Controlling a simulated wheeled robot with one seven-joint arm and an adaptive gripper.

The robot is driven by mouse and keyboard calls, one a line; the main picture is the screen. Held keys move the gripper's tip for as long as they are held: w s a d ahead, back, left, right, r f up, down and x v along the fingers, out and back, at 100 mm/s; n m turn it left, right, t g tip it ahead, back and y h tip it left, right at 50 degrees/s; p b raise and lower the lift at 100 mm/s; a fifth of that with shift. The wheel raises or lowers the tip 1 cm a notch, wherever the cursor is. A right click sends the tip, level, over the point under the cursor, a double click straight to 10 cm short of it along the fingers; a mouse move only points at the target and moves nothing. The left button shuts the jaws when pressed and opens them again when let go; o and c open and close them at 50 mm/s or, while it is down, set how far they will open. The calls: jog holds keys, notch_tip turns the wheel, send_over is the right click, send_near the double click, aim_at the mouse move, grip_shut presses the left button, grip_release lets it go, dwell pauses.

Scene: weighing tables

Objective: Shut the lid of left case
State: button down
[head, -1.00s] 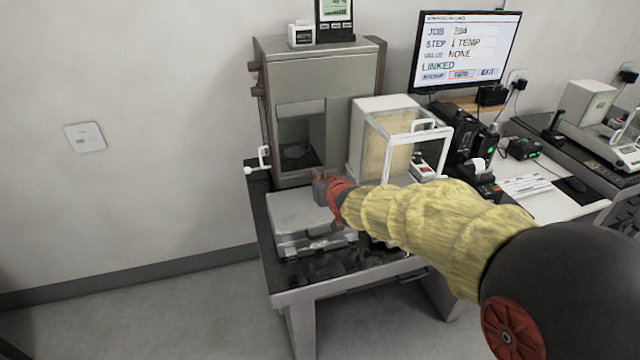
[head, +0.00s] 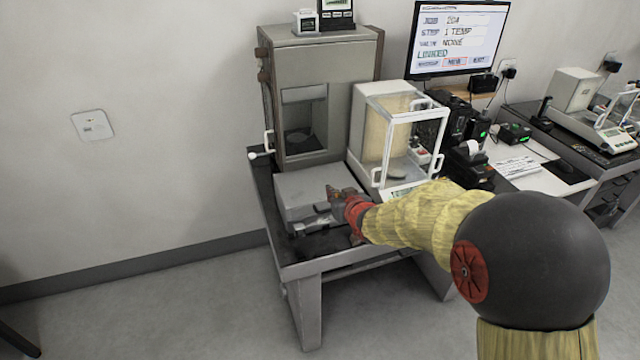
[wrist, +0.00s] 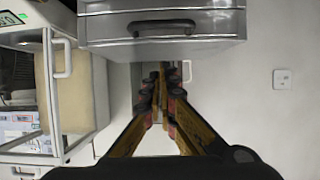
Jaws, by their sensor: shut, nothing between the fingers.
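The left case (head: 310,192) is a grey metal box on the dark-topped table, in front of the tall grey cabinet. Its lid looks down, with the top flat and closed over the body. In the wrist view the case (wrist: 165,50) fills the top middle, with a dark handle on its face and a seam across it. My gripper (head: 335,195) is at the case's front right side in the head view. In the wrist view my gripper (wrist: 162,75) has its fingers together and empty. Whether they touch the case is unclear.
A glass-doored balance (head: 395,140) stands right of the case. The tall cabinet (head: 320,75) stands behind it. A monitor (head: 458,40) and small black devices are farther right. The table's front edge (head: 330,262) is near my arm.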

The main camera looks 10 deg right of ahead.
notch_tip(320, 180, down, 7)
jog(key=s+b, duration=0.2)
jog(key=b, duration=0.1)
jog(key=shift+d+r, duration=0.2)
jog(key=shift+d, duration=0.1)
jog(key=shift+s, duration=0.1)
dwell(0.3)
